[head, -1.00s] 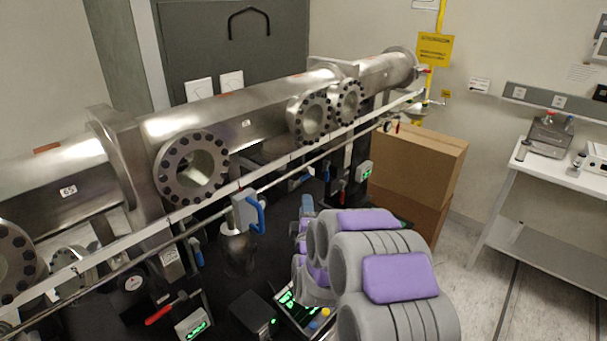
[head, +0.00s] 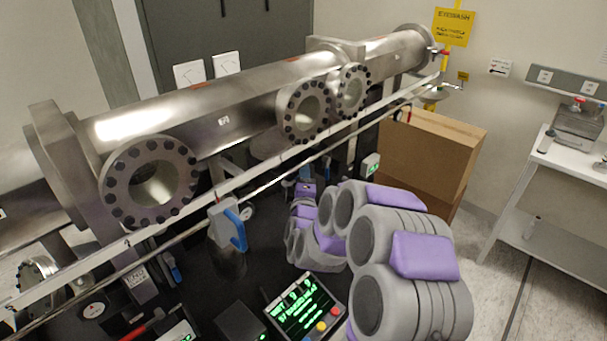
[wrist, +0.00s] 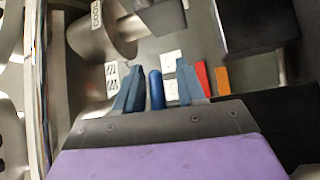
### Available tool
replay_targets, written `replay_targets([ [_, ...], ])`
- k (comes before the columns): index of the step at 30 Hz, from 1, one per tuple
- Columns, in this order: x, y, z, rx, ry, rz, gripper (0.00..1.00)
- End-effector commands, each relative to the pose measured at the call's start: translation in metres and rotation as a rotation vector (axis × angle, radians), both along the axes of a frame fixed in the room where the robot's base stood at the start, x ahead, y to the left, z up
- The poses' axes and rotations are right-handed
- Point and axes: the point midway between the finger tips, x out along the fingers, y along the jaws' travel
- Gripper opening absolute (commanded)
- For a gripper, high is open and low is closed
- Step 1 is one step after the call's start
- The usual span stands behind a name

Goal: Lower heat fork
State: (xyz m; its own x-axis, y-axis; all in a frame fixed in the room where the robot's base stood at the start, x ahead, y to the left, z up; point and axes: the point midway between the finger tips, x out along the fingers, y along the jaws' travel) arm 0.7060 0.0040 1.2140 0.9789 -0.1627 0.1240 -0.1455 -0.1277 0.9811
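In the wrist view my gripper (wrist: 158,67) has its two blue-grey fingers apart. An upright blue rod-like handle (wrist: 156,90) stands between them, with a gap visible on the right side; I see no clear grip on it. I cannot tell for sure that this handle is the heat fork. In the head view a grey box with a blue handle (head: 237,230) sits at the rail, left of my arm. My gripper's fingers are not clear in the head view, at the far end of my grey and purple arm.
A long metal vacuum tube (head: 180,125) with bolted flanges runs behind a thin rail (head: 260,165). A lit control panel (head: 305,305) lies below my arm. Cardboard boxes (head: 425,155) stand at the back right, and a white table (head: 560,160) is at the right. Floor between them is clear.

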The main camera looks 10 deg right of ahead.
Motion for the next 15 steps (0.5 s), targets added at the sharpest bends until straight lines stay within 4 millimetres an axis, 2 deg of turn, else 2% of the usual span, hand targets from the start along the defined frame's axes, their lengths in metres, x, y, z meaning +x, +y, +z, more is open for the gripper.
replay_targets([
  [5,-0.0013,0.0003,0.001,0.0,-0.002,0.0,0.38],
  [15,-0.0007,0.0007,0.0002,0.0,0.0,0.001,0.06],
])
